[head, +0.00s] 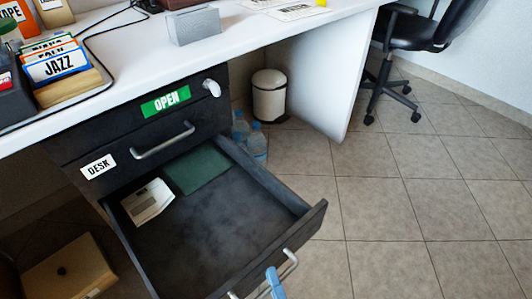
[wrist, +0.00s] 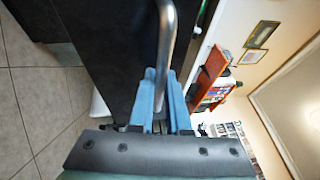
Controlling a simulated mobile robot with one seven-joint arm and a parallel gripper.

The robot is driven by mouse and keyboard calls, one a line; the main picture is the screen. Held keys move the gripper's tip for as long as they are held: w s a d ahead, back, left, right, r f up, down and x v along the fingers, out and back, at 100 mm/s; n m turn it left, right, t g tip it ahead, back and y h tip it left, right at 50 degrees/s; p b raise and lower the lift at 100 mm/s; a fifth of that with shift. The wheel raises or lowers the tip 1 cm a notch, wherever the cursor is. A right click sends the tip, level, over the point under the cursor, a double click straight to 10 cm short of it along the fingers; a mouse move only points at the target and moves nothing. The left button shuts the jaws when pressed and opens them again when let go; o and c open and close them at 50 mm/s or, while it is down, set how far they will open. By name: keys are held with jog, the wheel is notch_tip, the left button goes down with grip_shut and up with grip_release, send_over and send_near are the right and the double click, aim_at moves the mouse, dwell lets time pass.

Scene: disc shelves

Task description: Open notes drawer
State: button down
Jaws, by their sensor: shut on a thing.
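A dark lower drawer (head: 315,215) of the desk unit is pulled far out. It holds a green folder or pad (head: 197,168) and a small white item with print (head: 147,202). No label naming it as the notes drawer is visible. Its metal bar handle (head: 291,263) is on the front, partly cut off by the lower edge. My gripper (head: 274,284) has blue fingers at this handle. In the wrist view my gripper (wrist: 161,88) is shut around the handle (wrist: 169,35), against the dark drawer front.
A white desktop (head: 125,68) with a "JAZZ" divider box (head: 58,67) lies above. Bottles (head: 257,142) and a bin (head: 269,95) stand behind the open drawer. Tiled floor at right is clear up to the chair (head: 405,45).

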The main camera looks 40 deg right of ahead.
jog(key=shift+s, duration=0.1)
jog(key=c, duration=1.2)
grip_release()
jog(key=shift+o, duration=0.2)
jog(key=p+v, duration=0.3)
jog(key=v, duration=1)
